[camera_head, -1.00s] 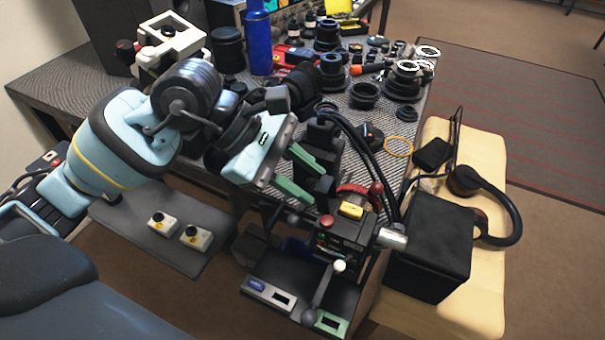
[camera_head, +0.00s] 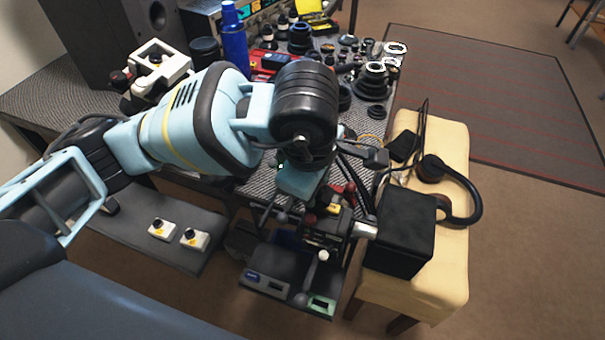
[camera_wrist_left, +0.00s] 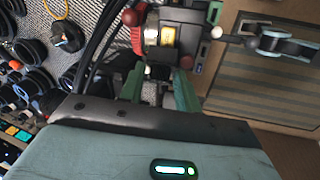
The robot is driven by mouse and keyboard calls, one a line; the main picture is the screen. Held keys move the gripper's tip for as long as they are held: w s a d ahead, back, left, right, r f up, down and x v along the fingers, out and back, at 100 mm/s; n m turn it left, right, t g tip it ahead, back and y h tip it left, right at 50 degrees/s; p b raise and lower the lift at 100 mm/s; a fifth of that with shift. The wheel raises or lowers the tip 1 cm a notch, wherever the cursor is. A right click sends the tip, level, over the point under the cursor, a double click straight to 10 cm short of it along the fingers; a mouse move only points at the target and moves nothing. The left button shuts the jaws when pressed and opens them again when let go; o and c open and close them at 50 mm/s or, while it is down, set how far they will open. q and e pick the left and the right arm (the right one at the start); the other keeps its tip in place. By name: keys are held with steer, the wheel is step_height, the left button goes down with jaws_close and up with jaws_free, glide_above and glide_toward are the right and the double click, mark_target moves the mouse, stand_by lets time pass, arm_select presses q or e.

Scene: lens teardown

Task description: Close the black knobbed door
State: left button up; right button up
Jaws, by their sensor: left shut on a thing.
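A black machine (camera_head: 327,237) with a red lever, a yellow label and several knobs stands at the front end of the workbench. A dark panel low on it carries a white-knobbed lever (camera_head: 323,256). I cannot tell for sure which part is the black knobbed door. My left arm reaches over the machine, and its wrist hides the fingers in the head view. In the left wrist view, the green fingers of my left gripper (camera_wrist_left: 159,74) are shut on a small dark part of the machine, mostly hidden between them. My right gripper is out of view.
A black box (camera_head: 400,230) and headphones (camera_head: 462,195) lie on a cream bench (camera_head: 440,265) at the right. Lens parts crowd the workbench behind my arm. A blue bottle (camera_head: 233,42) stands at the back. Open floor lies at the far right.

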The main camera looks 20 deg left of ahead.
mark_target(332, 196)
arm_select(q)
steer(key=shift+d+r+y+p, duration=0.2)
steer(key=shift+d+y+p, duration=0.2)
steer(key=shift+d+y, duration=0.4)
steer(key=d+y+p, duration=0.1)
steer(key=y, duration=0.2)
steer(key=shift+d+f+p, duration=0.1)
steer(key=shift+d+p, duration=0.05)
steer(key=shift+p, duration=0.25)
steer(key=y, duration=0.1)
steer(key=d+f+y+p, duration=0.1)
steer(key=shift+d+m+t+y, duration=0.25)
steer(key=shift+m+t+y, duration=0.05)
steer(key=shift+m, duration=0.1)
steer(key=y, duration=0.1)
steer(key=d+f+y+p, duration=0.1)
steer(key=shift+d+f+y, duration=0.15)
steer(key=shift+f+y, duration=0.15)
steer(key=shift+y, duration=0.1)
steer(key=shift+s+d+f+y, duration=0.15)
steer(key=shift+f+y, duration=0.1)
steer(key=shift+y, duration=0.25)
steer(key=shift+f, duration=0.1)
steer(key=o, duration=0.7)
steer(key=shift+o, duration=0.2)
steer(key=shift+r, duration=0.2)
